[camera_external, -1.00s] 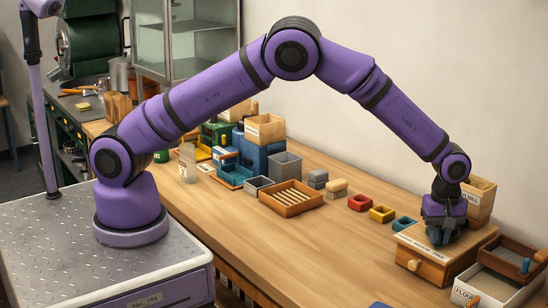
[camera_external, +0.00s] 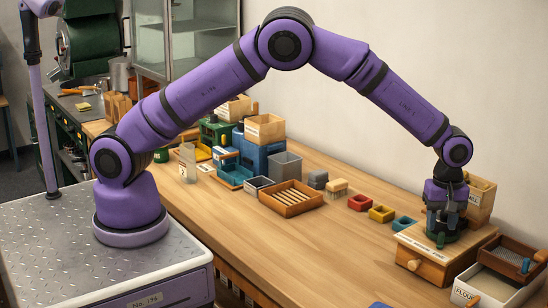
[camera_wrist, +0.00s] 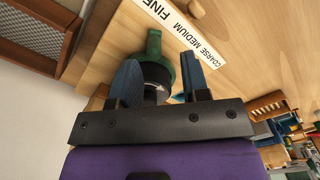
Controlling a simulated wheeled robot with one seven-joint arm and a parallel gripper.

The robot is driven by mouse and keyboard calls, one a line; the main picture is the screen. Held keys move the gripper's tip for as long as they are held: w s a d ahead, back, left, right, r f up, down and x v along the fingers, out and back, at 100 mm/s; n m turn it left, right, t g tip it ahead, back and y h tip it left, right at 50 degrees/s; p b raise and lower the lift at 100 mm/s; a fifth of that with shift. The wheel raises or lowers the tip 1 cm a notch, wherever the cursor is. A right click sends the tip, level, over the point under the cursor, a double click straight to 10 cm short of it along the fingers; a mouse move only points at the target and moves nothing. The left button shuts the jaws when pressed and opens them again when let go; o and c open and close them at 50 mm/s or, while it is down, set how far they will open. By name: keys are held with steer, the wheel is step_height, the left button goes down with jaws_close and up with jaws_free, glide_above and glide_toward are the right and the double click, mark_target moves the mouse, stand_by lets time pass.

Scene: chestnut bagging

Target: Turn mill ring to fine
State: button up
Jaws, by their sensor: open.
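The mill is a wooden box (camera_external: 412,252) with a round-knobbed drawer, at the right end of the table. Its green ring (camera_external: 440,239) sits on top below my gripper (camera_external: 445,212). In the wrist view the green ring (camera_wrist: 154,44) has a tab pointing up the picture, towards the FINE end of the white label strip (camera_wrist: 180,31); its exact alignment is hard to tell. My gripper (camera_wrist: 158,82) is open, its blue fingers apart on either side of the dark mill neck. The fingers hide part of the ring.
A wooden bin (camera_external: 481,203) stands close behind the mill. A white flour tray (camera_external: 490,288) and a brown sieve tray (camera_external: 512,258) lie to the right. The front middle table is clear.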

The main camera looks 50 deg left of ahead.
step_height(320, 180, up, 7)
stand_by(0.3)
steer(key=shift+a+r, duration=0.1)
stand_by(0.4)
steer(key=a+r+m+h, duration=0.1)
steer(key=a+r+m, duration=0.1)
steer(key=a+r, duration=1.2)
steer(key=s+a+r+m+t, duration=0.1)
steer(key=s+a+r, duration=0.25)
steer(key=a, duration=0.45)
steer(key=s+a+r+m+t, duration=0.1)
steer(key=s+a+r, duration=0.1)
steer(key=a+r, duration=0.5)
steer(key=s+a+r+m+t, duration=0.2)
steer(key=s+a+m, duration=0.1)
steer(key=s+a, duration=1.1)
steer(key=s+a+f+m, duration=0.1)
steer(key=s+a+f, duration=0.1)
steer(key=s+a, duration=0.2)
steer(key=s+a+f+m+t+y, duration=0.1)
steer(key=s+a+f+m, duration=0.1)
steer(key=s, duration=0.7)
steer(key=shift+s+a+f, duration=0.2)
steer(key=shift+a, duration=0.7)
